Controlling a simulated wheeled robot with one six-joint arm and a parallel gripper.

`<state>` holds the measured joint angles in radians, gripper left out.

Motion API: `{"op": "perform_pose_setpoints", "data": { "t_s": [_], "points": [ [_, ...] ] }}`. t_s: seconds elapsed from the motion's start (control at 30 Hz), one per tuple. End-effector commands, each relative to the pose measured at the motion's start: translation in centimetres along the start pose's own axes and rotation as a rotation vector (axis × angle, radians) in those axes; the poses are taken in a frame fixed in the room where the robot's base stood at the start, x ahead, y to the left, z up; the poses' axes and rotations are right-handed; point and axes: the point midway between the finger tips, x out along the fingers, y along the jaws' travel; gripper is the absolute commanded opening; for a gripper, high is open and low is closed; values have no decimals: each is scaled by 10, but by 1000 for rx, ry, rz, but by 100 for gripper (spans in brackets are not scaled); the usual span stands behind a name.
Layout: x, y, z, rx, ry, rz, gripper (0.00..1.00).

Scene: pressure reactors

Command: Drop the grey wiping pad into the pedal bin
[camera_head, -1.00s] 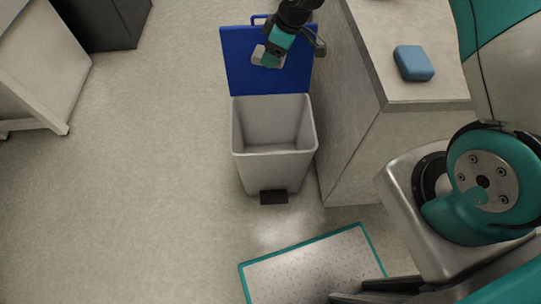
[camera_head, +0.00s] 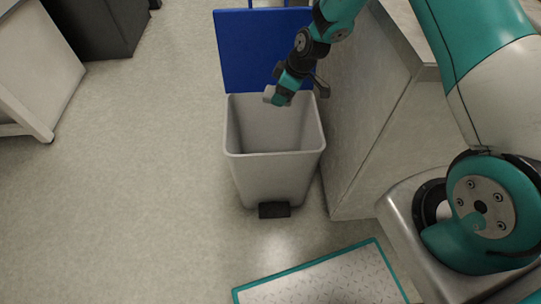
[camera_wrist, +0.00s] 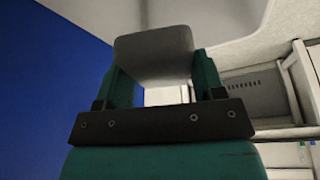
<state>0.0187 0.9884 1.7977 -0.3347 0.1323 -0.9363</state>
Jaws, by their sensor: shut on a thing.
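The grey wiping pad (camera_wrist: 154,55) is held between the two fingers of my gripper (camera_wrist: 157,82) in the wrist view. In the head view the pad (camera_head: 269,94) shows as a small grey piece at the tip of my gripper (camera_head: 277,96). My gripper appears over the back part of the pedal bin's opening, in front of the raised lid. The pedal bin (camera_head: 270,180) is light grey, with its blue lid (camera_head: 262,50) standing open at the back and a black pedal (camera_head: 274,210) at its front. The visible inside of the bin looks empty.
A grey counter (camera_head: 365,130) stands close on the bin's right. A teal-edged mat (camera_head: 320,283) lies on the floor in front of the bin. A white bench (camera_head: 35,75) and a dark cabinet (camera_head: 100,25) are at the left. The floor left of the bin is clear.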

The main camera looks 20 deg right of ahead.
Motion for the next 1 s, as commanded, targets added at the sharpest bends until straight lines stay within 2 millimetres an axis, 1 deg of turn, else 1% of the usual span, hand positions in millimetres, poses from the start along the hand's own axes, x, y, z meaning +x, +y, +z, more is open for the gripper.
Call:
{"op": "perform_pose_setpoints", "data": {
  "t_s": [0.03, 0.2, 0.33, 0.57, 0.6, 0.7, 1.0],
  "points": [
    [11, 0, 5, 0, 0, 0, 41],
    [28, 0, 12, 0, 0, 0, 41],
    [32, 0, 13, 0, 0, 0, 41],
    [31, 0, 13, 0, 0, 0, 41],
    [31, 0, 13, 0, 0, 0, 72],
    [31, 0, 13, 0, 0, 0, 92],
    [28, 0, 12, 0, 0, 0, 92]
  ]
}}
